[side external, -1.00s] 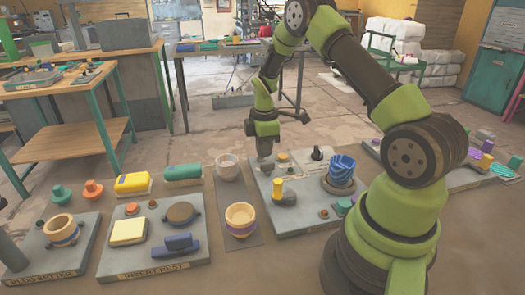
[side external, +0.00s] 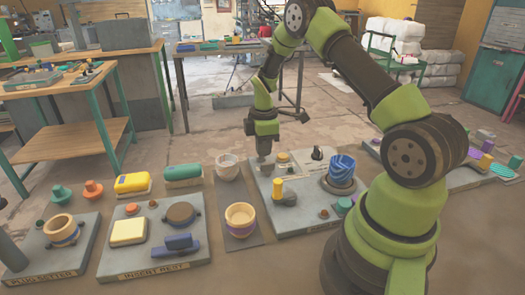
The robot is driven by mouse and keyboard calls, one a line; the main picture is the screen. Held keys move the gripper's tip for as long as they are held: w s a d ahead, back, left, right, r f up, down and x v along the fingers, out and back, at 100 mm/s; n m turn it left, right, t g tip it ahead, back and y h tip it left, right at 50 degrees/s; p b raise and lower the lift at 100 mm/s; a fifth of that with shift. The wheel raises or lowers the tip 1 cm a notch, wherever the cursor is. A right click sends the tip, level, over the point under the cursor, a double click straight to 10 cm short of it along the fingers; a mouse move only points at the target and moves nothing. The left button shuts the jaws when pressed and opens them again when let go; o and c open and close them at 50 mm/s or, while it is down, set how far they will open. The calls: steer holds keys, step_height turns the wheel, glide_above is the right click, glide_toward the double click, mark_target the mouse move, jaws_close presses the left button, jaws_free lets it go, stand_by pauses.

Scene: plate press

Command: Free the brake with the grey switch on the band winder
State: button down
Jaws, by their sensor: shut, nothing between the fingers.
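The band winder is most likely the grey base plate (side external: 310,222) in the middle, which carries a blue ribbed spool (side external: 341,170) on a dark round seat. A yellow upright peg (side external: 277,188) and a grey rounded piece (side external: 290,198) stand at its front left. A small black upright knob (side external: 317,153) and a low yellowish round part (side external: 282,158) are at its back. I cannot tell for sure which part is the grey switch. My gripper (side external: 264,158) points down, shut and empty, over the plate's back left corner; contact is unclear.
A dark mat with a tan cup (side external: 240,218) and a pale cup (side external: 227,167) lies left of the plate. Further left is a board (side external: 115,263) with yellow and blue blocks. Another board with purple parts (side external: 487,162) is at the right, partly behind my arm.

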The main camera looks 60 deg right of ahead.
steer(key=shift+w+d, duration=0.9)
steer(key=shift+w, duration=0.05)
steer(key=shift+s+a+r, duration=0.15)
steer(key=shift+r, duration=1.05)
steer(key=shift+s+a+r, duration=0.15)
steer(key=shift+r, duration=1)
steer(key=shift+s+a+r, duration=0.15)
steer(key=shift+r, duration=1.05)
steer(key=shift+a+r, duration=0.1)
steer(key=s+a+r+m+t, duration=0.2)
steer(key=s+a+r+m, duration=0.1)
steer(key=a+r, duration=0.4)
steer(key=s+a+r+m+t, duration=0.25)
steer(key=a+r, duration=0.25)
steer(key=r, duration=0.3)
steer(key=s+a+r+m+t+y, duration=0.2)
steer(key=s+a+m, duration=0.5)
steer(key=s, duration=0.6)
steer(key=shift+a+r+t, duration=0.35)
steer(key=shift+a+r, duration=0.1)
steer(key=shift+a, duration=0.6)
